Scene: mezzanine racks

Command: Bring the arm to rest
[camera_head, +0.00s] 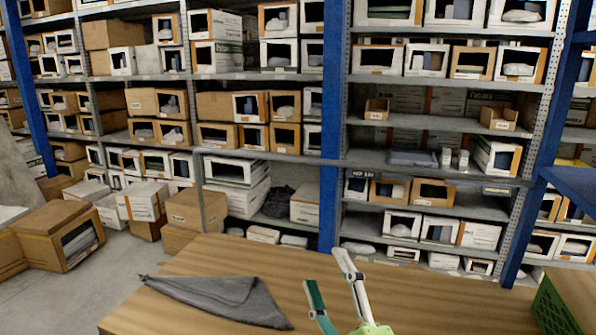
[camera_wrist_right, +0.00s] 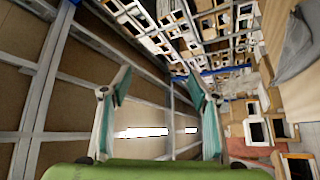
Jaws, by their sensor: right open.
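My right gripper (camera_head: 333,285) shows at the bottom centre of the head view, above the wooden table, with its two fingers apart and nothing between them. In the right wrist view the same gripper (camera_wrist_right: 160,95) has its fingers spread wide, with only racks and ceiling structure behind the gap. My left gripper is not in the head view. A dark grey cloth (camera_head: 225,298) lies on the table to the left of the right gripper, apart from it.
The wooden table (camera_head: 400,295) is bare around the gripper. A green crate (camera_head: 553,308) stands at its right end. Blue-posted racks (camera_head: 330,120) with boxes stand behind. Cardboard boxes (camera_head: 60,235) sit on the floor at left.

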